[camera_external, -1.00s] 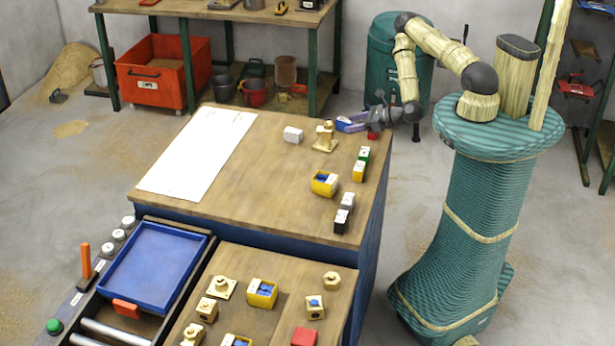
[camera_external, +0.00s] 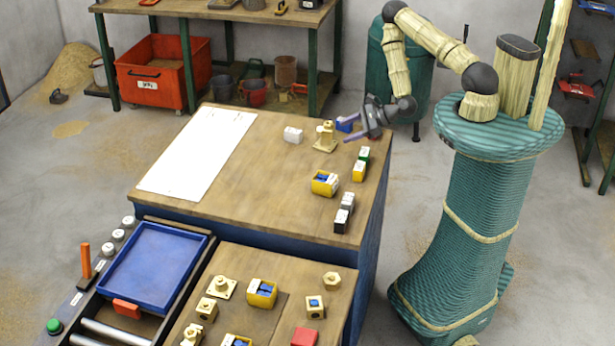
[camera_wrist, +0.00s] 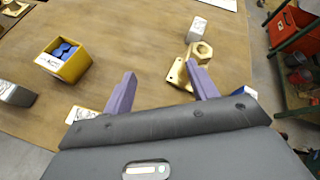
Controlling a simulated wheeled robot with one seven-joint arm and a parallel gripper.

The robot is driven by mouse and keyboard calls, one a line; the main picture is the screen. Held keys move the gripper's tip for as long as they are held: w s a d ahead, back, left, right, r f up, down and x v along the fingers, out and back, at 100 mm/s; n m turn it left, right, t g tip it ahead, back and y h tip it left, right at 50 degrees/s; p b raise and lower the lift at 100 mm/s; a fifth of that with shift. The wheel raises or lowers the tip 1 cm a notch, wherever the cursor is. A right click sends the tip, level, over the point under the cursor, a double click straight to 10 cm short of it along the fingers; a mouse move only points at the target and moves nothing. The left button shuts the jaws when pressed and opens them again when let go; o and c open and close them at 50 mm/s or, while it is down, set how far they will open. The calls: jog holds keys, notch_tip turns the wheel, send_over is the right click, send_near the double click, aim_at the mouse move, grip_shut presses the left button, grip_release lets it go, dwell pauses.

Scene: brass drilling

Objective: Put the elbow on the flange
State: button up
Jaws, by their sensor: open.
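A brass flange (camera_external: 323,146) with a square plate stands at the back right of the far table. A brass elbow-like piece (camera_external: 326,129) stands upright on it, apparently seated. In the wrist view the flange plate (camera_wrist: 178,75) lies beyond the right finger, with the piece's hexagonal end (camera_wrist: 202,51) above it. The right finger hides part of the plate. My gripper (camera_external: 350,127) is open and empty, just right of the brass parts. In the wrist view its purple fingers (camera_wrist: 161,70) are spread with bare wood between them.
A white-grey block (camera_external: 293,135) lies left of the flange and a blue block (camera_external: 345,124) behind it. A yellow bin (camera_external: 325,184) and several small blocks line the right side. A white sheet (camera_external: 198,155) lies left. The table middle is clear.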

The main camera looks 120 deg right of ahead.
jog(key=w+a+r+n+g+y, duration=0.2)
jog(key=w+a+r+n+y, duration=0.15)
jog(key=a+n, duration=0.55)
jog(key=w+a+r+n+g+y, duration=0.2)
jog(key=w+a+r+n, duration=0.25)
jog(key=n, duration=0.95)
jog(key=s+a+r+n+g+y, duration=0.1)
jog(key=s+a+r+n+g, duration=0.2)
jog(key=a+r+n, duration=1)
jog(key=s+a+n, duration=0.2)
jog(key=a, duration=0.1)
jog(key=shift+s+a+r+n, duration=0.15)
jog(key=shift+r+n, duration=0.15)
